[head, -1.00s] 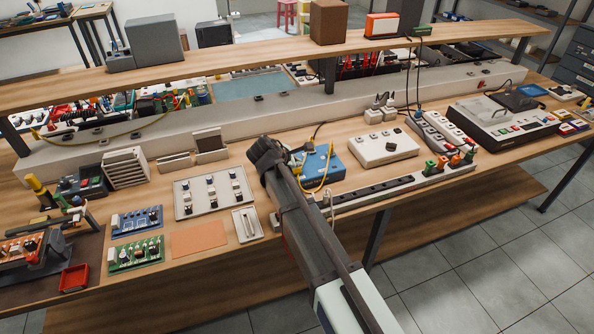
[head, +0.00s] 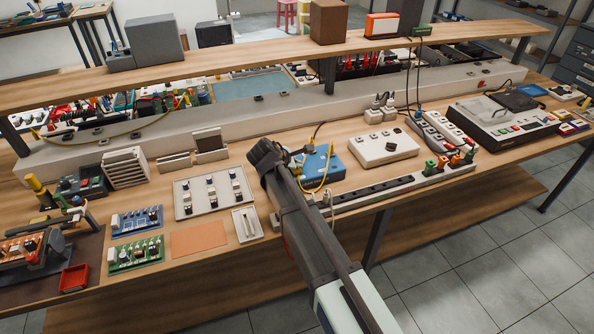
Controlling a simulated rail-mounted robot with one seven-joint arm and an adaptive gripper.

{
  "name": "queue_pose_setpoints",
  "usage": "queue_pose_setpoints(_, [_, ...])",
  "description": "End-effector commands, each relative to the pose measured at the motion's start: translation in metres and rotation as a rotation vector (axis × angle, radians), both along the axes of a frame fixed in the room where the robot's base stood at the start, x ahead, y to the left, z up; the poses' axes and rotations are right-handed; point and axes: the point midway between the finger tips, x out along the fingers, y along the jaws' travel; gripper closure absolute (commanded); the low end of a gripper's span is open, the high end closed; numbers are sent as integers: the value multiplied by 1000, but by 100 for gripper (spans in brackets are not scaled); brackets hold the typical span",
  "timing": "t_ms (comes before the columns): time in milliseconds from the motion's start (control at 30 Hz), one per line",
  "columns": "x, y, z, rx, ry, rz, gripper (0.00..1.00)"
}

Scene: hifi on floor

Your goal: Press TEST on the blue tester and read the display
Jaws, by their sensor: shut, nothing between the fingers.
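The blue tester (head: 333,173) sits on the workbench at mid-picture, with a yellow lead looping over its front and a dark cable rising behind it. My arm reaches up from the bottom edge, its wrist just left of the tester. My gripper (head: 305,151) is shut and empty at the tester's left top area. It is small and dark here, so I cannot tell whether it touches the tester. My arm covers the tester's left part. The TEST button and the display cannot be made out, and no reading is legible.
A white box with knobs (head: 383,146) stands right of the tester. A long socket strip (head: 375,190) runs along the bench front. A grey panel with switches (head: 213,192) lies left of my arm. The shelf (head: 300,50) spans behind.

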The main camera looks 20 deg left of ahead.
Motion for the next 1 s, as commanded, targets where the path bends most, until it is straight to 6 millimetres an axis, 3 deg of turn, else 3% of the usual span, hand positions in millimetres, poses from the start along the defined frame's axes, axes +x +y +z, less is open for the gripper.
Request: queue_pose_setpoints(1000, [0, 0, -8, 0, 0, 0, 100])
